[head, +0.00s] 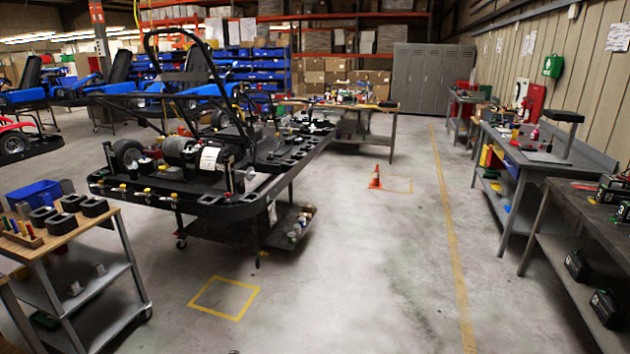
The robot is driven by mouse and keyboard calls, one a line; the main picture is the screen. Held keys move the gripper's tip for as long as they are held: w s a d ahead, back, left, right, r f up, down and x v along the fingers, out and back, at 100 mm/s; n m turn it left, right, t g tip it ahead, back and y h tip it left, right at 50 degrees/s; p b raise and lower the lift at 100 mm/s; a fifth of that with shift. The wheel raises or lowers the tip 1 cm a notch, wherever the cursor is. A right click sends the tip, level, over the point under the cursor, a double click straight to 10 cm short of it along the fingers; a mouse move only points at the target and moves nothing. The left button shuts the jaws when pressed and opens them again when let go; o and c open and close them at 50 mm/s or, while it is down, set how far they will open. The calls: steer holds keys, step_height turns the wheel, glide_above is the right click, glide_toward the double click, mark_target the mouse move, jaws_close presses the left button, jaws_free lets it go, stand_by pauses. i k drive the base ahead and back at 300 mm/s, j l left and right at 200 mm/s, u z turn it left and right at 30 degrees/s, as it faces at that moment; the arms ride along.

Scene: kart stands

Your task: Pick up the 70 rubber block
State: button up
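Several black blocks with recessed tops stand on the wooden top of a cart (104,235) at the lower left. One of these black blocks (94,207) is near the cart's right edge, and another black block (60,224) is near its front. They look like rubber, but no number 70 can be read on any of them. Small dark parts (290,141) also lie along the kart stand, too small to identify. My gripper is not in view.
A blue bin (38,192) and a wooden rack (22,238) share the cart top. The kart stand (235,206) fills the centre left. An orange cone (375,177) stands on the floor. Workbenches (590,208) line the right wall. The middle floor (350,270) is clear.

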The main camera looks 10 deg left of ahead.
mark_target(93, 207)
steer(key=i+j+u, duration=0.25)
steer(key=i+u, duration=0.7)
steer(key=i+l+u, duration=0.15)
steer(key=i+u, duration=0.3)
steer(key=i, duration=0.2)
steer(key=i+l+u, duration=0.35)
steer(key=i+u, duration=0.15)
steer(key=i+j+u, duration=0.1)
steer(key=i, duration=0.8)
steer(key=i+u, duration=0.1)
steer(key=i, duration=0.8)
steer(key=i+u, duration=0.1)
steer(key=i, duration=0.8)
steer(key=i+l+u, duration=0.1)
steer(key=i, duration=0.8)
